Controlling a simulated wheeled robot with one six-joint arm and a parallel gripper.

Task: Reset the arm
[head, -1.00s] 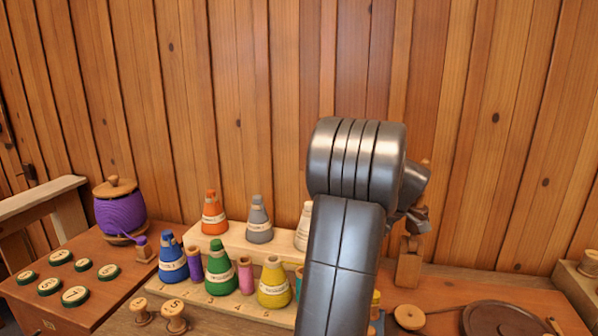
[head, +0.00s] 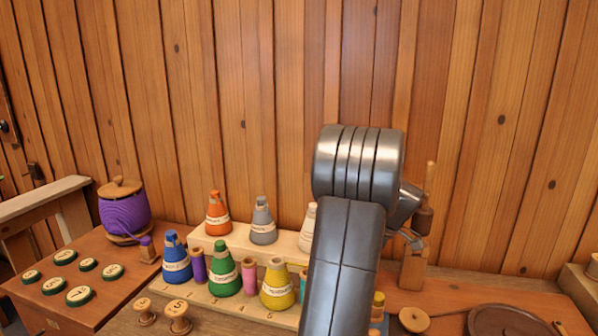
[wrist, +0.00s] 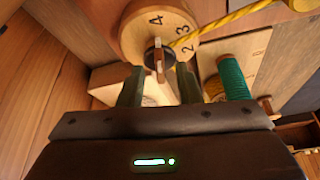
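My gripper (wrist: 160,88) shows in the wrist view with its two dark fingers apart. Nothing is clearly held; a pale wooden surface shows between them, and I cannot tell how near it is. Beyond the fingertips is a round wooden dial (wrist: 148,38) with numbers and a central peg. In the head view, my grey arm rises in front of the bench, bent at the top. The gripper (head: 416,242) shows only partly there, at the right of the arm, close to a wooden post (head: 412,270).
Cone spools, among them blue (head: 175,258), green (head: 224,268) and yellow (head: 277,285), stand on a stepped rack. A purple pot (head: 124,212) stands at the left. A dark round plate (head: 508,322) lies at the right. A teal spool (wrist: 232,76) shows in the wrist view.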

